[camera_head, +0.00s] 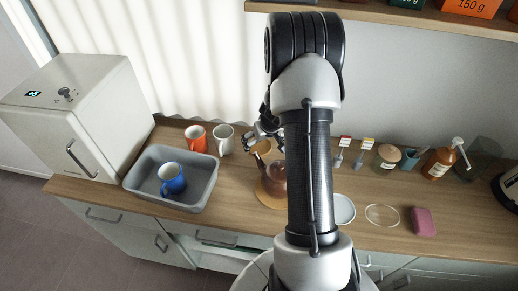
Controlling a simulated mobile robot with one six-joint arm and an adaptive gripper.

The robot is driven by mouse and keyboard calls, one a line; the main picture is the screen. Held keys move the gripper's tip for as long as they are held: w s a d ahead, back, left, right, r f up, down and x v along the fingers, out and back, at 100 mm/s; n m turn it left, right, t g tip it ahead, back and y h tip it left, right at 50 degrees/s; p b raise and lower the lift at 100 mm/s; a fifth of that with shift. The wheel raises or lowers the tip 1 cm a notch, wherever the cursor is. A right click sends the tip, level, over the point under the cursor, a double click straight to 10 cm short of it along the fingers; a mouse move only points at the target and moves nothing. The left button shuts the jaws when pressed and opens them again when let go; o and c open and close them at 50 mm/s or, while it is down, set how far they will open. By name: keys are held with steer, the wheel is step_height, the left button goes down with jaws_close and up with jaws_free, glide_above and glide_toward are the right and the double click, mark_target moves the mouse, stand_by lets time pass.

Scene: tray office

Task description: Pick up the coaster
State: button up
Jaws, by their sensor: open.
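Several flat pieces lie on the wooden counter, and I cannot tell for sure which is the coaster. A round tan disc (264,199) lies under a brown translucent vessel (276,172), left of my arm. A pale round disc (343,210) lies just right of my arm, partly hidden by it. A clear, thin-rimmed disc (382,215) lies further right. My gripper (262,142) is open, above the back of the counter beside the white mug. It is apart from the pale and clear discs. A tan item (262,147) shows close by it; contact is unclear.
A grey tub (205,199) holds a blue mug (171,178). Orange (196,138) and white (223,139) mugs stand behind it. A pink block (424,221), lidded jar (387,157) and amber bottle (438,163) are right. A shelf (400,14) overhangs the back.

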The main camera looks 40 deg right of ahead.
mark_target(259, 148)
steer(key=x, duration=0.4)
steer(key=shift+w+f+b, duration=0.1)
steer(key=shift+b, duration=0.2)
steer(key=shift+c, duration=0.4)
steer(key=c, duration=1)
